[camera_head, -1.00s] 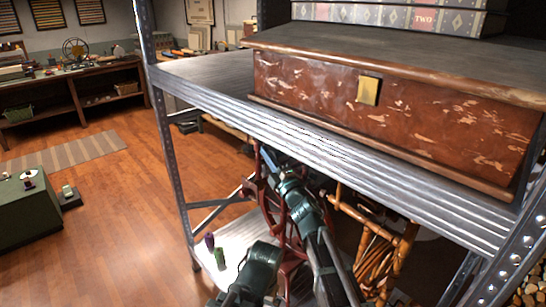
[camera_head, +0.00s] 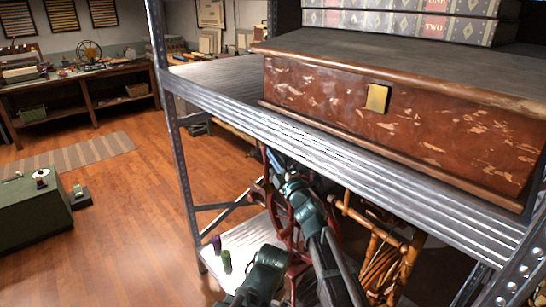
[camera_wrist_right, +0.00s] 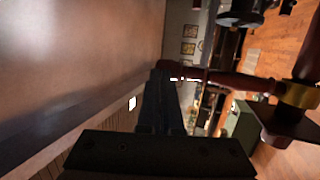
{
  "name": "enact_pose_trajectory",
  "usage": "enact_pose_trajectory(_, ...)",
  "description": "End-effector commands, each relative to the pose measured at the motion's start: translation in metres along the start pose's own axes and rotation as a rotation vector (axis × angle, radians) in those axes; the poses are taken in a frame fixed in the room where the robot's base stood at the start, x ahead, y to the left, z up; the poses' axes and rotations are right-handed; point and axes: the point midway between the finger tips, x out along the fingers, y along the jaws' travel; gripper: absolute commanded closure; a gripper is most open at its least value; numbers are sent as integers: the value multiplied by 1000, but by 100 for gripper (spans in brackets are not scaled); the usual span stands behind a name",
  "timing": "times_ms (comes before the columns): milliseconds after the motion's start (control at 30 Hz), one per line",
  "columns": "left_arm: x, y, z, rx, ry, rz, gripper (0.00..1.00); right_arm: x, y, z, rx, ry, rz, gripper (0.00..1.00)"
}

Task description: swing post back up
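A dark red wooden frame (camera_head: 274,203) stands on the lower shelf, partly hidden behind my right arm. In the right wrist view a dark red turned post (camera_wrist_right: 232,79) lies across the picture, running to a brass collar (camera_wrist_right: 297,95) at the right. My right gripper (camera_wrist_right: 163,76) has its dark fingers close together, with their tips at the post's left end. Whether they grip it is not clear. In the head view my right arm reaches under the upper shelf, its gripper (camera_head: 290,184) close to the red frame; the fingertips are not clear. My left gripper does not show.
The metal upper shelf (camera_head: 330,150) hangs over the arm and bears a worn brown chest (camera_head: 420,135). A rattan piece (camera_head: 378,262) stands right of the arm. Small purple and green spools (camera_head: 226,261) stand on the lower shelf. Open floor (camera_head: 130,230) lies left.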

Motion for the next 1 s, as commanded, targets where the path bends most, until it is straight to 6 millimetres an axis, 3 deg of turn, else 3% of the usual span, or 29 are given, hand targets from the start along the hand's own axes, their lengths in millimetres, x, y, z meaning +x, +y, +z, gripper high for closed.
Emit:
enact_pose_trajectory(400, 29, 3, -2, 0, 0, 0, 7, -88, -1, -2, -1, -1, 1, 100)
enact_pose_trajectory(600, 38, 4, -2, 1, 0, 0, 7, -121, 0, -1, -2, -1, 1, 100)
enact_pose_trajectory(800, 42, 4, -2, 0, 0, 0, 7, -137, 1, 0, -1, -2, 1, 100)
enact_pose_trajectory(1000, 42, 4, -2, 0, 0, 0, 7, -139, 2, 0, 0, -2, 1, 100)
